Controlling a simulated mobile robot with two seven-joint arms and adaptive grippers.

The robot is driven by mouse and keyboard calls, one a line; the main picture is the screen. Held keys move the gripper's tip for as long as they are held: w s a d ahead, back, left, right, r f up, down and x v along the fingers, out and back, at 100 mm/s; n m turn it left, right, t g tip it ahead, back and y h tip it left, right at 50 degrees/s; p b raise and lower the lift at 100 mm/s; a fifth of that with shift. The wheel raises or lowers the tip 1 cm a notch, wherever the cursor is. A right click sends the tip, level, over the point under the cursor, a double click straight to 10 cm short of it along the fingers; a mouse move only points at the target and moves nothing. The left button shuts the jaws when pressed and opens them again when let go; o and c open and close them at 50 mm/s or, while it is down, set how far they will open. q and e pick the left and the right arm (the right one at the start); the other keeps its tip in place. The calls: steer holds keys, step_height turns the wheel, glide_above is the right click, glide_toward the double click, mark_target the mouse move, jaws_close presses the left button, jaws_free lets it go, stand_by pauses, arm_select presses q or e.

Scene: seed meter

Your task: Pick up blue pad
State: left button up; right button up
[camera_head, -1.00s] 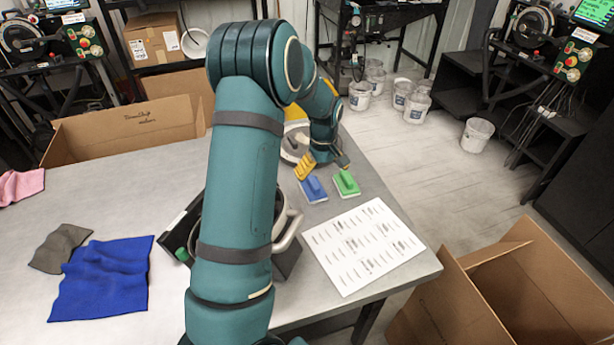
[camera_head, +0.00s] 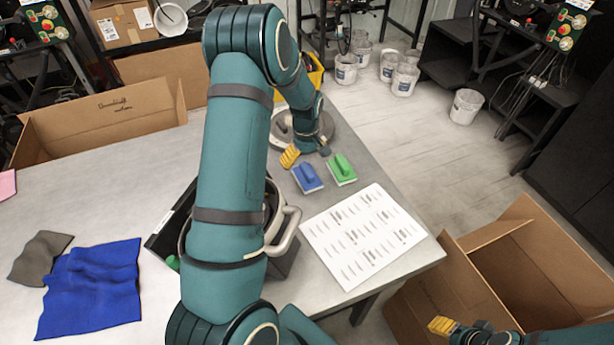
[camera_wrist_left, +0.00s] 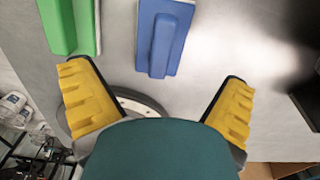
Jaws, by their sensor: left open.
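The blue pad (camera_head: 307,177) lies on the grey table with its raised blue handle upward, beside the green pad (camera_head: 341,169). In the left wrist view the blue pad (camera_wrist_left: 163,38) is ahead of the fingers, near the top middle, and the green pad (camera_wrist_left: 70,25) is at the upper left. My left gripper (camera_wrist_left: 157,100) is open and empty, its yellow fingers spread on either side of the blue pad's line. In the head view one yellow finger of it shows just behind the blue pad. My right gripper (camera_head: 442,326) shows at the bottom right, over the box edge; its opening is unclear.
A white printed sheet (camera_head: 362,236) lies near the table's right edge. A blue cloth (camera_head: 90,288) and a grey cloth (camera_head: 38,258) lie at the left. An open cardboard box (camera_head: 440,283) stands right of the table. My left arm hides the table's middle.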

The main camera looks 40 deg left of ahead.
mark_target(306, 168)
arm_select(q)
steer(key=shift+f, duration=3.35)
steer(key=c, duration=1.3)
